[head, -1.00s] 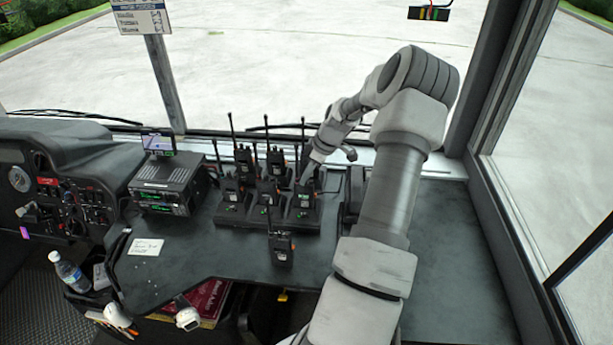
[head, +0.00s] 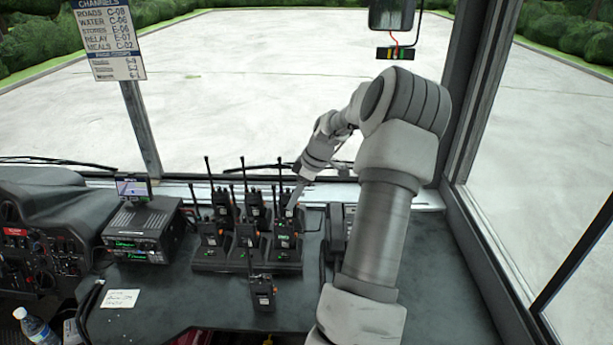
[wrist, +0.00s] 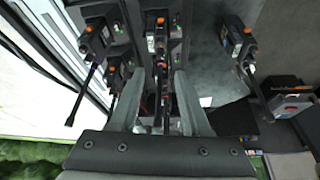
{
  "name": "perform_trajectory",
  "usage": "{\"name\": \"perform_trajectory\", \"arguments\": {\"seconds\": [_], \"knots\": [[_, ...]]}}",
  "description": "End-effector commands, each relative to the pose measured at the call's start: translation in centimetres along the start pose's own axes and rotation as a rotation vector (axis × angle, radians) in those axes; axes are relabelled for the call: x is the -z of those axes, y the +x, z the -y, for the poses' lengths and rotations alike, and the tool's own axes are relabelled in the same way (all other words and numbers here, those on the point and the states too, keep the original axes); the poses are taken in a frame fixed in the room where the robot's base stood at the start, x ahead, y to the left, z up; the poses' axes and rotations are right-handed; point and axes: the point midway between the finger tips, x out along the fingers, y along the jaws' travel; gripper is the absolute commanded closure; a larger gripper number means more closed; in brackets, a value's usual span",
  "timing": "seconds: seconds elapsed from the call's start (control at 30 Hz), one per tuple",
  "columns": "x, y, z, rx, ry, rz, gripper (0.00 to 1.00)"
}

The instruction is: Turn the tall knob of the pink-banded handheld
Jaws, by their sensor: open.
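Several black handhelds with upright antennas stand in a charger rack (head: 215,262) in the head view. My gripper (head: 297,199) is at the top of the front-right handheld (head: 285,238), pointing down. In the wrist view, my gripper (wrist: 158,80) is open, its two grey fingers on either side of a handheld's antenna and top. I cannot make out a pink band on any handheld, nor whether the fingers touch a knob.
A single handheld (head: 262,292) stands apart in front of the rack. A radio unit (head: 143,232) with a small screen is at the left. Neighbouring antennas stand close to my gripper.

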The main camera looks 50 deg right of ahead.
Motion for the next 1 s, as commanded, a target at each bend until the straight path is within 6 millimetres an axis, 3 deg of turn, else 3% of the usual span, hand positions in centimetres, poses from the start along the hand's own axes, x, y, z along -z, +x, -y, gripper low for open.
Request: {"name": "perform_trajectory", "arguments": {"seconds": [0.2,0.4,0.6,0.87,1.0], "knots": [[-0.1,-5.3,-0.1,-0.005,0.001,0.0,0.53],[0.0,-8.3,0.0,-0.002,-0.001,0.0,0.53],[0.0,-9.4,0.0,0.0,0.0,0.0,0.53],[0.0,-9.4,0.0,0.0,0.0,0.0,0.53],[1.3,-9.0,0.7,0.002,0.003,0.006,0.53]]}}
